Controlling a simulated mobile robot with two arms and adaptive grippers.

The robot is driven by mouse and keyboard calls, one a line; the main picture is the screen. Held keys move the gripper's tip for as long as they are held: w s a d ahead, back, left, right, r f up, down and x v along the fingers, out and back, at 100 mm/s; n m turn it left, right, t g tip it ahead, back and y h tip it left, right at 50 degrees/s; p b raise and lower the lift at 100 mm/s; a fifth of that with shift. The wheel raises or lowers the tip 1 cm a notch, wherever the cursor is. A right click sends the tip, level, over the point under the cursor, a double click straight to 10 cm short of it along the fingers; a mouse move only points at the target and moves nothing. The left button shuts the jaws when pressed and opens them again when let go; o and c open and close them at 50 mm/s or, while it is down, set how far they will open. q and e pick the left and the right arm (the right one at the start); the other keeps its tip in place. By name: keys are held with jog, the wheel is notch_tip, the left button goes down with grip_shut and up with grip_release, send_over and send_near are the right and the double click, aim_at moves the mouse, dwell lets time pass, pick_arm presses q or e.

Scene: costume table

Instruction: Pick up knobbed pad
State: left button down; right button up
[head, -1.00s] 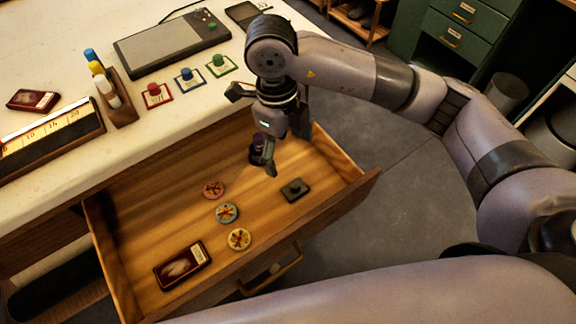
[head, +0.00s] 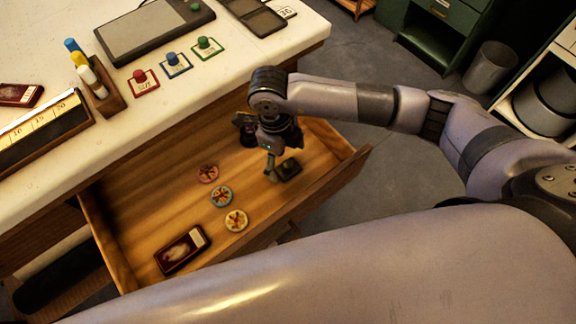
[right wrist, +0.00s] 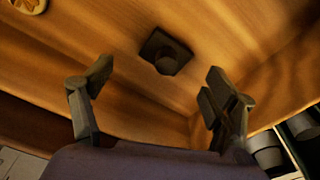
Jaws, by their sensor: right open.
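The knobbed pad is a small dark square with a round knob (head: 289,168). It lies in the open wooden drawer, near the drawer's right end. In the right wrist view the pad (right wrist: 165,53) lies beyond the fingertips, roughly centred between them. My right gripper (head: 258,147) is over the drawer just left of the pad in the head view, partly in front of it. In the right wrist view my right gripper (right wrist: 158,85) is open, with nothing between its fingers. My left gripper is not in view.
The drawer (head: 340,176) also holds three round tokens, the blue one (head: 221,196) in the middle, and a dark red card case (head: 182,250). The white tabletop (head: 125,135) borders the drawer's far side.

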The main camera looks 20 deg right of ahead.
aim_at(288, 164)
jog(key=shift+d+f+p, duration=0.2)
jog(key=shift+d+f, duration=0.05)
jog(key=shift+f, duration=0.9)
jog(key=shift+d+f+p, duration=0.15)
jog(key=shift+d+f, duration=0.05)
jog(key=shift+f, duration=0.95)
jog(key=c, duration=1.1)
